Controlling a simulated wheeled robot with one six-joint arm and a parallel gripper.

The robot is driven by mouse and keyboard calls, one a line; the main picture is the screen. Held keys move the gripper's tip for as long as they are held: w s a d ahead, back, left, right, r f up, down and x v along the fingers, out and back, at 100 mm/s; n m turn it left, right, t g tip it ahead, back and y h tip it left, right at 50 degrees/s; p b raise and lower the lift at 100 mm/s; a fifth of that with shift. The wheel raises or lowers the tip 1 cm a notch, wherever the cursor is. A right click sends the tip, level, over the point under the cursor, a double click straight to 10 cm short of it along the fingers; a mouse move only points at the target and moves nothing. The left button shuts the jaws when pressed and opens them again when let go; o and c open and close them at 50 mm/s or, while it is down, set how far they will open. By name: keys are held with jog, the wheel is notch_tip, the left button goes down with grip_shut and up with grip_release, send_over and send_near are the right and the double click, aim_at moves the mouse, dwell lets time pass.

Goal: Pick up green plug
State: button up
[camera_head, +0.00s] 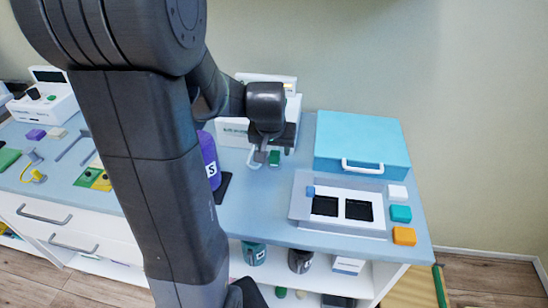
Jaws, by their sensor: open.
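A small green piece (274,158), which looks like the green plug, stands on the blue-grey counter in front of a white device. My gripper (268,155) is over it, pointing down, with its fingers open and close around or beside the piece. I cannot tell whether they touch it. My gripper's dark wrist hides part of the space behind the piece.
A purple bottle (209,160) stands left of my gripper, partly behind my arm. The white device (233,134) is close behind. To the right are a grey panel (300,212) with two black recesses, a light-blue case (362,142), and white, teal (400,213) and orange blocks (404,236).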

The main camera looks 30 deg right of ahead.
aim_at(275, 153)
jog(key=shift+x, duration=2.5)
jog(key=shift+w, duration=0.15)
jog(key=shift+r, duration=0.1)
jog(key=shift+c, duration=0.4)
jog(key=c, duration=0.8)
